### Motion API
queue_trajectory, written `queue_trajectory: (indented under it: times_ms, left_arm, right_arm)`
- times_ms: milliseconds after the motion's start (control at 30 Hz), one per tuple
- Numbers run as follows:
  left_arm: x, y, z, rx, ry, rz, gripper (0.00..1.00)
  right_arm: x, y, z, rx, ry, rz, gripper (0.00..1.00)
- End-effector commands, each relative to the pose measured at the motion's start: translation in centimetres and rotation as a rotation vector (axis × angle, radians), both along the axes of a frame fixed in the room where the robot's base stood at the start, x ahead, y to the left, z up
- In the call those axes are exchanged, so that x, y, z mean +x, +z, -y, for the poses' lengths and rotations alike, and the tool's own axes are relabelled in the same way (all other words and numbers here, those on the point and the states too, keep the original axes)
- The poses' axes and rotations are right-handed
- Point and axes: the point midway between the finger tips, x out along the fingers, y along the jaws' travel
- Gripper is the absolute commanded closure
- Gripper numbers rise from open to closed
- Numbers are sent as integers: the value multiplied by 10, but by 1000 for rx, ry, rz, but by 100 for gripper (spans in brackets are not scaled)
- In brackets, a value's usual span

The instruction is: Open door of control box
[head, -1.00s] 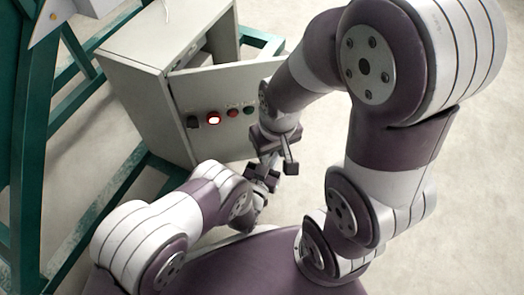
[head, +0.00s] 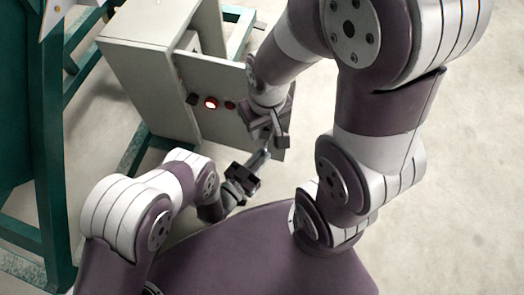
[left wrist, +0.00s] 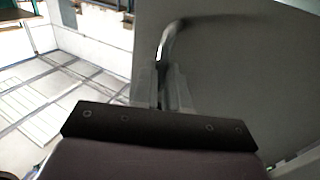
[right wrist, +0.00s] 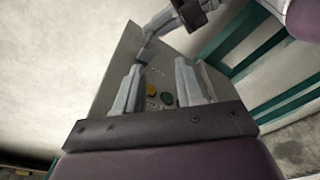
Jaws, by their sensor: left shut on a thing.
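The grey control box (head: 150,85) stands at the upper left in the head view. My left gripper (head: 262,158) is at the door's lower free edge. In the left wrist view its fingers (left wrist: 165,82) are shut on a bent grey handle (left wrist: 172,38) beside the door's flat surface (left wrist: 240,75). My right gripper (head: 268,130) is in front of the door face. In the right wrist view its fingers (right wrist: 159,64) are apart and empty, facing the door's yellow and green buttons.
Green metal frame beams (head: 48,150) stand left of the box and pass behind and below it. My right arm covers part of the door in the head view. Pale floor (head: 430,230) to the right is open.

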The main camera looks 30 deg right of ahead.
Motion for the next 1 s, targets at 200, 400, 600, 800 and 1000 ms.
queue_trajectory:
  times_ms: [200,400,600,800,1000]
  left_arm:
    - [4,1,-4,-3,17,1,100]
    - [4,1,-5,-2,19,2,100]
    - [5,1,-5,-2,19,2,77]
    - [3,1,-4,-1,14,2,61]
    - [4,4,-3,-1,11,2,61]
  right_arm:
    - [0,2,0,0,0,0,62]
    - [0,2,0,0,0,0,62]
    - [0,2,0,0,0,0,62]
    - [0,2,0,0,0,0,62]
    - [0,5,0,0,0,0,62]
